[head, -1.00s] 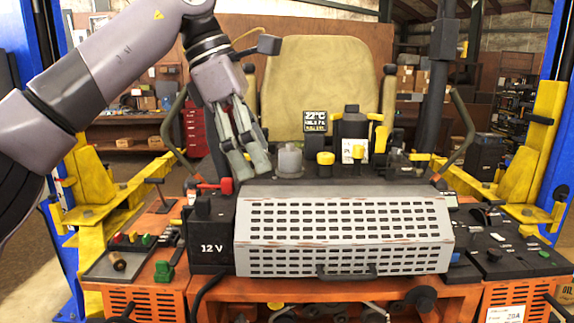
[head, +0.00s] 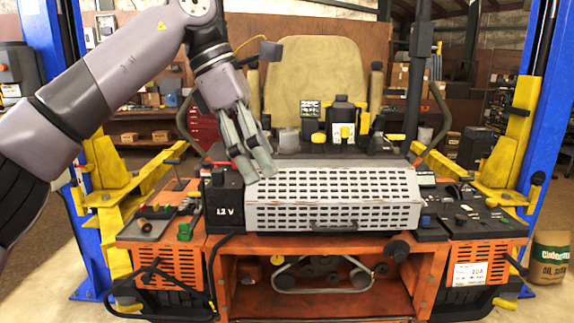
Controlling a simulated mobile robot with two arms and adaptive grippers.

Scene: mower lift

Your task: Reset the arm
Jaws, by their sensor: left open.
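My left arm comes in from the upper left. Its gripper (head: 254,172) points down, fingers slightly apart and empty. In the picture it overlaps the upper left corner of the white perforated cover (head: 335,200); I cannot tell whether it touches it. My right gripper is not in view.
The orange mower (head: 330,290) fills the middle, with a black 12 V box (head: 222,205) left of the cover and a tan seat (head: 312,78) behind. Blue and yellow lift posts (head: 549,100) stand at both sides.

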